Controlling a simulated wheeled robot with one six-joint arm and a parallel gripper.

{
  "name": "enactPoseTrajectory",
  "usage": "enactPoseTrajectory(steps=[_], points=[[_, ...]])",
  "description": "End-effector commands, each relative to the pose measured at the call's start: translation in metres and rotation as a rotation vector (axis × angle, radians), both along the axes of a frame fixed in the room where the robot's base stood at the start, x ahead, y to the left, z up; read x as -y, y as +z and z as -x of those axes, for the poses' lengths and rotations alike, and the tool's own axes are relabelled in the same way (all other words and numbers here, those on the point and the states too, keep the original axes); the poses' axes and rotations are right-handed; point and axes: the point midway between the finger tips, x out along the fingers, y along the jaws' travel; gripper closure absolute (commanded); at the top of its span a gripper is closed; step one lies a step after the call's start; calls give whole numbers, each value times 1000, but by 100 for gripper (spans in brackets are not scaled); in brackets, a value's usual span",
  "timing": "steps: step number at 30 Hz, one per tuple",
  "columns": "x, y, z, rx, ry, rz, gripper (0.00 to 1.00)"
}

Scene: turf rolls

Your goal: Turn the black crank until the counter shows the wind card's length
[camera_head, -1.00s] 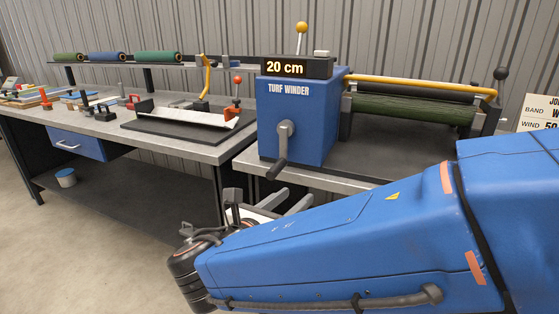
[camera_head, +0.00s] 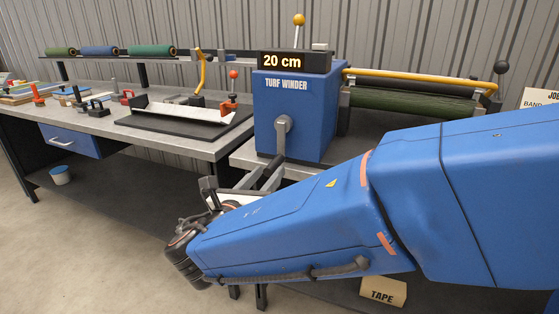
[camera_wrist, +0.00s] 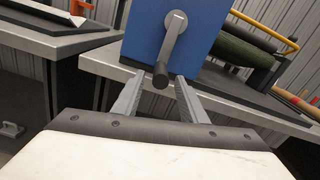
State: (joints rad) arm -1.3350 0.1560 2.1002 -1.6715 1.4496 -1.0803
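The blue turf winder (camera_head: 300,105) stands on the bench, and its counter (camera_head: 294,62) reads "20 cm". The crank (camera_head: 282,135) on its front has a grey arm hanging down. Its black handle (camera_wrist: 161,75) shows in the wrist view, pointing toward the camera. My gripper (camera_head: 265,176) is open just below and in front of the crank. In the wrist view its fingertips (camera_wrist: 160,82) lie either side of the handle in the picture; I cannot tell whether they touch it. The card (camera_head: 541,98) at the right edge is cut off, its wind line out of sight.
A green turf roll (camera_head: 410,104) lies in the winder frame behind my arm. A black mat (camera_head: 150,127) with a white tray and red-knobbed clamp is on the left bench. A tape box (camera_head: 383,291) shows below my arm.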

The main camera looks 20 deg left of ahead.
Motion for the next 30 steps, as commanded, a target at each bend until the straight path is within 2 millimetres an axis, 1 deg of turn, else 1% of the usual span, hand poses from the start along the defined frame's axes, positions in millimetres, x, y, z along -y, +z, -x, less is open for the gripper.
enactPoseTrajectory(steps=[1,9,15,21,28,29,30], points=[[1,0,-10,-1,-3,0,61],[5,0,-54,-1,-2,-1,61],[6,0,-76,-1,0,-1,61],[7,0,-85,-1,0,-1,61],[7,0,-85,-1,0,-1,61],[7,0,-85,-1,0,-1,64],[7,0,-85,-1,0,-1,73]])
